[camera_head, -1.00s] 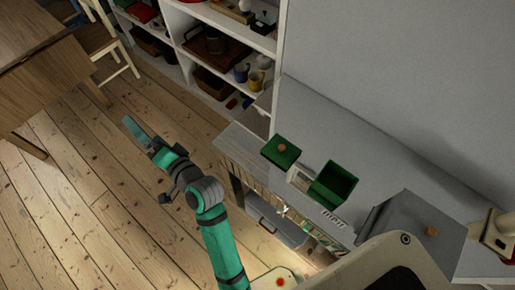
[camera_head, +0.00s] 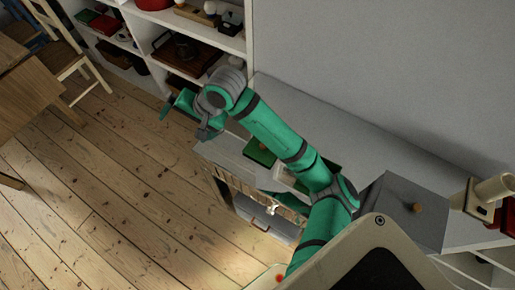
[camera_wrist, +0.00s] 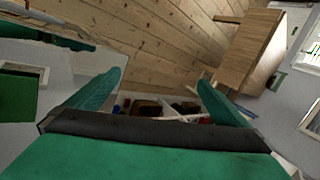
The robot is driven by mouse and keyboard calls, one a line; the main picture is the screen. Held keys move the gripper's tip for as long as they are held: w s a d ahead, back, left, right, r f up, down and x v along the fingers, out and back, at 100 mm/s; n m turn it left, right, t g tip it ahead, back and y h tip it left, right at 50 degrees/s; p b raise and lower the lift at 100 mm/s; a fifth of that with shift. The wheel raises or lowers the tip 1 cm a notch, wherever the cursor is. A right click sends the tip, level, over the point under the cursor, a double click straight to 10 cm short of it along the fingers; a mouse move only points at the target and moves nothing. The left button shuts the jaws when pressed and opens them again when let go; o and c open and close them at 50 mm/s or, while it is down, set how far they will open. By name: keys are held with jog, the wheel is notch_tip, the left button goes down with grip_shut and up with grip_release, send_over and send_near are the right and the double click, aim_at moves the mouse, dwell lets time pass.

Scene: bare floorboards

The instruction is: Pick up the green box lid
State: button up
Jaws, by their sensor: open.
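The green box lid (camera_head: 257,154), a flat square with a small wooden knob, lies on the grey cabinet top near its left end in the head view. My arm covers part of its upper side.
A white shelf (camera_head: 233,45) with several objects stands behind my gripper. A wooden table (camera_head: 25,80) and chair (camera_head: 72,52) are at left. The floor (camera_head: 110,180) between is clear.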

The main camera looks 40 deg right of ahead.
aim_at(263, 148)
jog(key=s+d+m+g+h, duration=0.1)
jog(key=s+d+g, duration=0.1)
jog(key=s+d, duration=0.2)
jog(key=s+d+f+m+g+h, duration=0.1)
jog(key=s+d+h, duration=0.1)
jog(key=s+d, duration=0.3)
jog(key=s+d+f+m+g+h, duration=0.1)
jog(key=s+d, duration=0.3)
jog(key=d, duration=0.5)
jog(key=shift+s+g+h, duration=0.2)
jog(key=shift+g+h, duration=0.1)
jog(key=shift+g, duration=0.5)
notch_tip(263, 148, down, 6)
jog(key=shift+r, duration=0.25)
jog(key=shift+d+f, duration=0.2)
jog(key=shift+f, duration=1.1)
jog(key=shift+d+f, duration=0.15)
jog(key=shift+f, duration=1.1)
jog(key=c, duration=0.8)
jog(key=shift+r, duration=0.1)
jog(key=shift+c, duration=0.2)
